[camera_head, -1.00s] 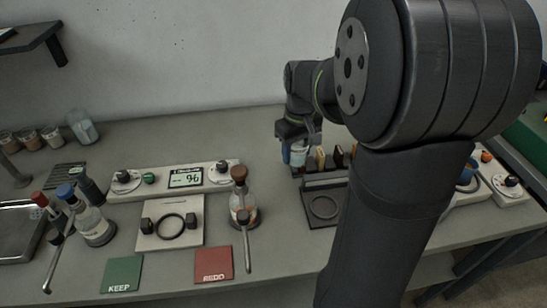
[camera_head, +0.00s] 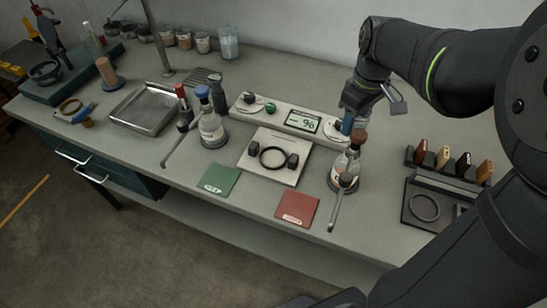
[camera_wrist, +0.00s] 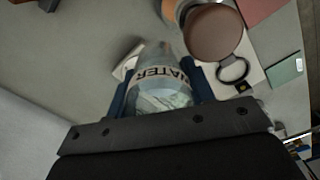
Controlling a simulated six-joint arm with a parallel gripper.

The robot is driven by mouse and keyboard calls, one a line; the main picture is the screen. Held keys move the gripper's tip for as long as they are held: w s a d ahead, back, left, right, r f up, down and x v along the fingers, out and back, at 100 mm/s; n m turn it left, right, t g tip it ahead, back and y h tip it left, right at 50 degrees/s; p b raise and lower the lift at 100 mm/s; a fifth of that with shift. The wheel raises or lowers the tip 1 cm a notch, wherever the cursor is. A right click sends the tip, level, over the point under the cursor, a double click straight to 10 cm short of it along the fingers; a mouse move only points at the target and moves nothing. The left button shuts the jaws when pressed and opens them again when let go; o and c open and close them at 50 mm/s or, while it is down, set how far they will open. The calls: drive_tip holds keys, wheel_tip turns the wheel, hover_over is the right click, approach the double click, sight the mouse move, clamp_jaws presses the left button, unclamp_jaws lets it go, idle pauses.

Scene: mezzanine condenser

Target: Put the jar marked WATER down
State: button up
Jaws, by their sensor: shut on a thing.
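The jar marked WATER (camera_wrist: 165,82) is clear, with its label readable upside down in the wrist view. My gripper (camera_wrist: 160,92) is shut on it, with a blue finger on each side. In the head view my gripper (camera_head: 351,108) is over the right end of the display panel, just behind the brown-stoppered flask (camera_head: 343,181). The jar can hardly be made out there. I cannot tell whether its base touches anything. In the wrist view the brown stopper (camera_wrist: 213,30) is close beside the jar.
A white plate with a black ring (camera_head: 257,142), a green card (camera_head: 219,179) and a red card (camera_head: 298,208) lie in front. A blue-stoppered flask (camera_head: 212,130) stands left. A rack (camera_head: 443,177) is right. Several jars (camera_head: 203,42) line the back. Bench behind the panel (camera_head: 290,75) is clear.

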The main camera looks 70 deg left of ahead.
drive_tip(key=shift+n, duration=0.6)
drive_tip(key=s+a+f, duration=0.2)
drive_tip(key=s, duration=0.4)
drive_tip(key=s+a+f, duration=0.2)
drive_tip(key=s+a, duration=0.1)
drive_tip(key=s, duration=0.2)
drive_tip(key=s+a+f, duration=0.2)
drive_tip(key=s+f, duration=0.1)
drive_tip(key=s, duration=0.3)
drive_tip(key=shift+s+a+f, duration=0.1)
drive_tip(key=shift+s+a, duration=0.2)
drive_tip(key=shift+s+f, duration=0.1)
drive_tip(key=shift+f, duration=2)
drive_tip(key=o, duration=1)
drive_tip(key=shift+f, duration=0.15)
wheel_tip(320, 180, up, 12)
drive_tip(key=shift+r, duration=0.2)
